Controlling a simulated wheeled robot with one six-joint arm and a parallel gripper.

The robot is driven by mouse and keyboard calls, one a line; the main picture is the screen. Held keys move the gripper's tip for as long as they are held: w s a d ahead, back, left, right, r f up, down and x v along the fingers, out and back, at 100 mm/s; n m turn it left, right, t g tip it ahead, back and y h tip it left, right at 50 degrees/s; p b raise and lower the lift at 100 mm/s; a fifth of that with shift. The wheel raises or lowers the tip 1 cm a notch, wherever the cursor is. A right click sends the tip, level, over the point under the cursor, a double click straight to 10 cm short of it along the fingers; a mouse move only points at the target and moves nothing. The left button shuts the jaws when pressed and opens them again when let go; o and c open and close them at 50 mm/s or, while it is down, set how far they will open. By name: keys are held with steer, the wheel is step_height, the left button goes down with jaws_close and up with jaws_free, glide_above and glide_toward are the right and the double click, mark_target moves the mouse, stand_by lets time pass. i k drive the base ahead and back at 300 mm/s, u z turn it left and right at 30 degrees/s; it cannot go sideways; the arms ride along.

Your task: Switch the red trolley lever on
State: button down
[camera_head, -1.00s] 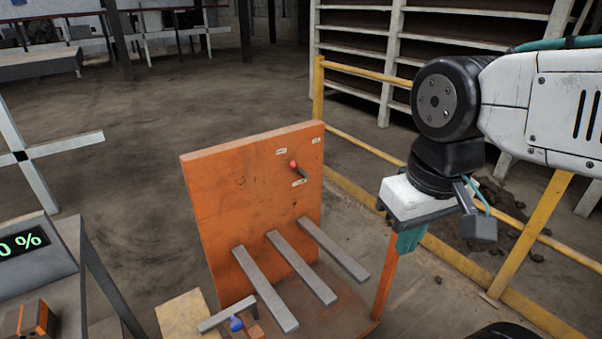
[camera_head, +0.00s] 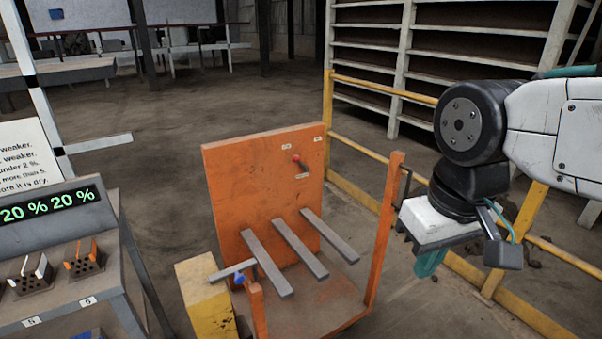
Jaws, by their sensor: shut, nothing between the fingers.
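The red trolley lever (camera_head: 300,161) is a small red-tipped stick on the upper right of the orange trolley's upright panel (camera_head: 250,190). Its red knob points up and to the left, and small white labels sit above, beside and below it; their text is too small to read. My gripper (camera_head: 428,264) hangs at the right, pointing down, with teal fingers shut and empty. It is apart from the trolley, to the right of its orange post (camera_head: 384,230).
Grey bars (camera_head: 302,248) stick out from the panel. A yellow block (camera_head: 206,300) and a grey console (camera_head: 60,250) with a green display stand at the left. A yellow railing (camera_head: 355,190) and white shelving (camera_head: 440,50) lie behind. Open floor lies behind the trolley.

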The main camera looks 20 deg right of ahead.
mark_target(296, 158)
steer(key=z, duration=0.45)
steer(key=i, duration=1.4)
steer(key=u, duration=0.6)
